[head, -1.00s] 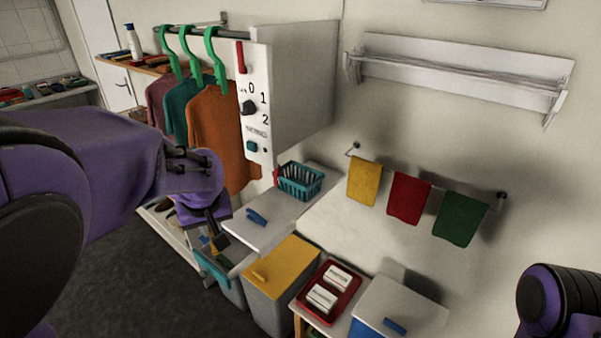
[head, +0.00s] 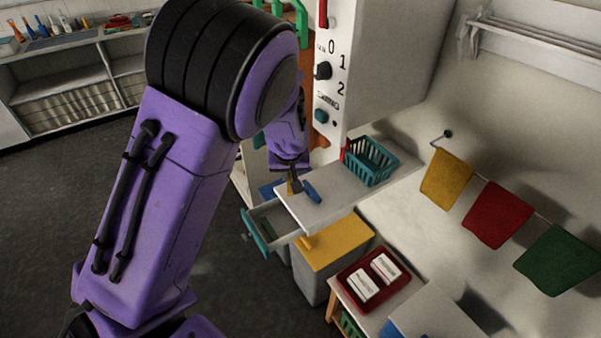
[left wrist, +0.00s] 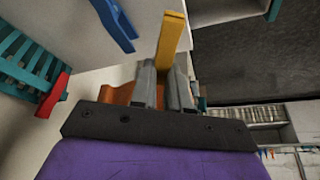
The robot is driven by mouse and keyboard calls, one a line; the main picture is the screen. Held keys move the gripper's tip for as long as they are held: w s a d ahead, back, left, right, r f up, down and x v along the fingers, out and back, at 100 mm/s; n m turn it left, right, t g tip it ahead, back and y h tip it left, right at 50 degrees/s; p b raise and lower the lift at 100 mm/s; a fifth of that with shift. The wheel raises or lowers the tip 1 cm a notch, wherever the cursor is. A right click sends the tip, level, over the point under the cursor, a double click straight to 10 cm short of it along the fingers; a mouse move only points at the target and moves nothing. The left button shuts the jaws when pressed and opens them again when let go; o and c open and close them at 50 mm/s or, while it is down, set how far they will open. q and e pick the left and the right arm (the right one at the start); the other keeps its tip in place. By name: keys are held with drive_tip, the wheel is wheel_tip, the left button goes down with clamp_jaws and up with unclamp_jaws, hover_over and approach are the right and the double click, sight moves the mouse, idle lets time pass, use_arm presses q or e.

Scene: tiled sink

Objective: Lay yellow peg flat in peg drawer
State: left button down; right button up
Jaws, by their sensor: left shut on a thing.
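The yellow peg (left wrist: 171,42) is a long square bar in the left wrist view. It stands out between the two grey fingers of my left gripper (left wrist: 165,85), which is shut on it. In the head view my left gripper (head: 293,180) points down near the front edge of a white lid, close to a blue handle (head: 312,192). An open drawer (head: 285,226) with a teal front is below and left of the gripper. Something dark green lies inside it, partly hidden. The gripper is above the drawer, not in it. My right gripper is not in view.
A teal basket (head: 369,162) stands on the white top (head: 335,190). A yellow-lidded bin (head: 335,243) is right of the drawer, then a red tray (head: 366,280) with two white boxes. A white panel with a knob (head: 323,71) stands behind. Dark floor is free at left.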

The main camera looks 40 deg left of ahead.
sight(290, 178)
use_arm(q)
wheel_tip(290, 178, down, 4)
drive_tip(key=shift+r, duration=0.25)
drive_tip(key=shift+w+a+f, duration=0.1)
drive_tip(key=shift+w, duration=0.05)
drive_tip(key=c, duration=1.2)
unclamp_jaws()
drive_tip(key=shift+s, duration=0.2)
drive_tip(key=shift+o, duration=0.5)
drive_tip(key=shift+w+f, duration=0.1)
drive_tip(key=shift+w, duration=0.05)
